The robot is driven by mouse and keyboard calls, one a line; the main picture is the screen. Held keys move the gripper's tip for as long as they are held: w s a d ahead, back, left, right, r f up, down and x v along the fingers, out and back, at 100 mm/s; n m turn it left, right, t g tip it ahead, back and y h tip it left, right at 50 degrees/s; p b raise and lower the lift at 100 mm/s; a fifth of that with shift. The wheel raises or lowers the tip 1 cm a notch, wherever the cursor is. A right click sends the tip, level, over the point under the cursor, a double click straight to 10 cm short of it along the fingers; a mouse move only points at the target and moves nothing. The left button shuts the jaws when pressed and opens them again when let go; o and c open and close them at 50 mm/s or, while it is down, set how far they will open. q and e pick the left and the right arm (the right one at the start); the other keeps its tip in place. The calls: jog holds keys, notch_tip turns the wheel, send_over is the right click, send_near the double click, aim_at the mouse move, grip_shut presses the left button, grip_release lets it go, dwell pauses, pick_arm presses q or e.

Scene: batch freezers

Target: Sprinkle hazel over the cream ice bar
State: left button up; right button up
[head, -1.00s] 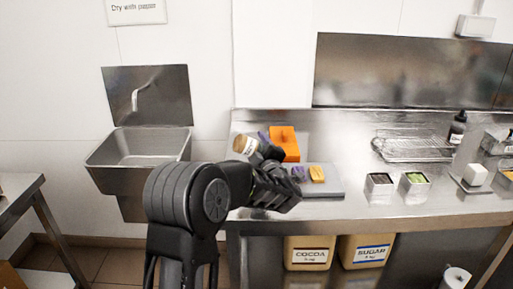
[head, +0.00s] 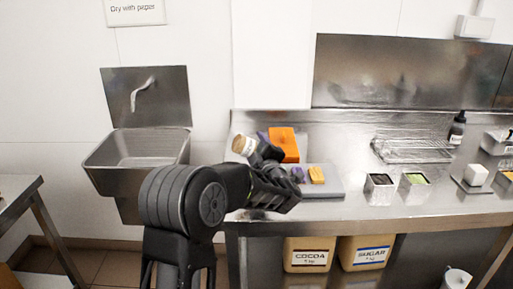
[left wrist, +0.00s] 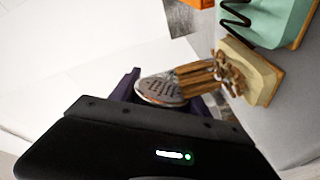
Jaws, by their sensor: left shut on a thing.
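My left gripper (left wrist: 170,98) is shut on the hazel shaker (left wrist: 160,92), whose round perforated metal lid shows between the purple fingers. In the head view the tilted shaker (head: 244,146) shows a pale label beside my left gripper (head: 281,157). The cream ice bar (left wrist: 256,78) lies just beyond the lid in the left wrist view, with brown bits on top. I cannot clearly make out the cream bar in the head view. My right gripper is not in view.
A mint bar with a dark zigzag (left wrist: 275,16) lies near the cream bar. A grey board (head: 328,190) and an orange block (head: 284,144) are on the steel counter. Small tubs (head: 380,187) and a wire rack (head: 412,150) stand to the right. A sink (head: 138,150) is at left.

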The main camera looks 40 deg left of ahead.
pick_arm(q)
jog(key=shift+r, duration=0.1)
jog(key=shift+r+p, duration=0.55)
jog(key=shift+r, duration=0.25)
jog(key=shift+f, duration=0.15)
jog(key=shift+f+b, duration=0.8)
jog(key=shift+b, duration=0.2)
jog(key=shift+r, duration=0.1)
